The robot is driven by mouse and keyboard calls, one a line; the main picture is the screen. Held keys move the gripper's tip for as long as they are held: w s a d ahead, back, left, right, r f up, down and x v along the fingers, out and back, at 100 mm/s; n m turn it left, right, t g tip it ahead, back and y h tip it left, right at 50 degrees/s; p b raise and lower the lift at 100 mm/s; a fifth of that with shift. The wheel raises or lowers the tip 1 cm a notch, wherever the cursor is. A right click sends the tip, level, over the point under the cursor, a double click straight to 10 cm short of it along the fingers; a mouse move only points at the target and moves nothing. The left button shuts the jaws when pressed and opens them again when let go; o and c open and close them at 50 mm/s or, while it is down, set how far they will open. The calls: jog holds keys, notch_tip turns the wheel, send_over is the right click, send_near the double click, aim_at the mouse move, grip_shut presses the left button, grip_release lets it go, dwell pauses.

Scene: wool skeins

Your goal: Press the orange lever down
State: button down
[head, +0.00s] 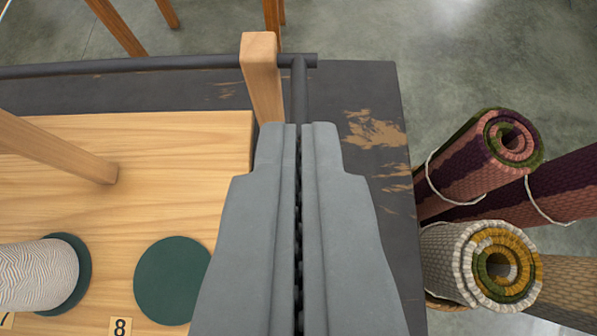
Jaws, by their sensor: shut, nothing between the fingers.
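My gripper (298,130) is shut and empty, its two grey fingers side by side in the lower middle of the head view. I cannot make out an orange lever; it may be hidden behind the fingers or outside the picture. Just beyond the fingertips, a dark rod (299,88) runs away from me to the end of a dark horizontal bar (130,64). A light wooden post (263,80) stands close to the left of that rod. I cannot tell whether the fingertips touch the rod or the post.
A pale wooden board (200,150) lies on a dark worn tabletop (360,85). A wooden bar (60,150) crosses the left. Rolled woven mats (470,165) stand right, beyond the table edge.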

notch_tip(320, 180, down, 6)
jog(key=s, duration=0.2)
jog(key=shift+s+f+t, duration=0.2)
jog(key=shift+t, duration=0.1)
jog(key=shift+r, duration=0.2)
dwell(0.3)
jog(key=shift+r, duration=0.6)
